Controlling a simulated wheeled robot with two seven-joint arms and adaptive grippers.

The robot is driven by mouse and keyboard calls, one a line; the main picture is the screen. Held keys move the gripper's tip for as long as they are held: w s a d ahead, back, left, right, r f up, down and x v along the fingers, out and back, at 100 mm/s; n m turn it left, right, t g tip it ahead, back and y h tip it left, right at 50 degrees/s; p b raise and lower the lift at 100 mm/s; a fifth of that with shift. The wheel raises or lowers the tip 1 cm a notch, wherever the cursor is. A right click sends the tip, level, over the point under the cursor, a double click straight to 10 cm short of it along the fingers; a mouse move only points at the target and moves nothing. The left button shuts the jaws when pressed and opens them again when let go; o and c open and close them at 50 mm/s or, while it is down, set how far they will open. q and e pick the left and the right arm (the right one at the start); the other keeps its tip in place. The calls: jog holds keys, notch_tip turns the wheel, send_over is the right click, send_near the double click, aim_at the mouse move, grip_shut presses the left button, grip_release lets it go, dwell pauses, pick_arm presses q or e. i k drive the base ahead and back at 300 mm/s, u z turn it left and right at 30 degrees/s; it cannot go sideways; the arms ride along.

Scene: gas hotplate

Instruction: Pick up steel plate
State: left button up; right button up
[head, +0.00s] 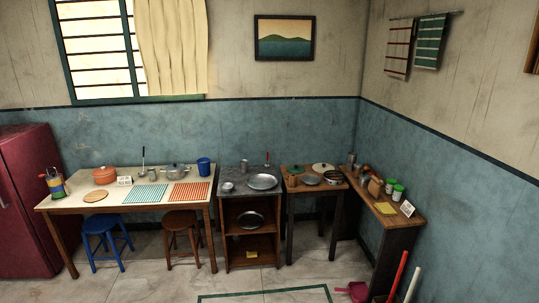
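A round silver steel plate (262,182) lies flat on the dark top of a small open-fronted wooden cabinet (230,200) near the middle of the head view. Another round silver dish or plate (250,219) stands in the cabinet's upper compartment; I cannot tell which of the two the task means. A small silver bowl (227,187) and a metal cup (244,166) are on the cabinet top beside the first plate. Neither of my grippers shows in the head view.
A long table (130,203) at left bears pots, a blue cup and striped mats; a blue stool (105,231) and brown stool (181,223) stand at it. A small wooden table with lids and pans, then a side counter (390,217), stand at right. The floor in front is open.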

aim_at(262, 182)
jog(key=i, duration=4.1)
jog(key=u, duration=0.25)
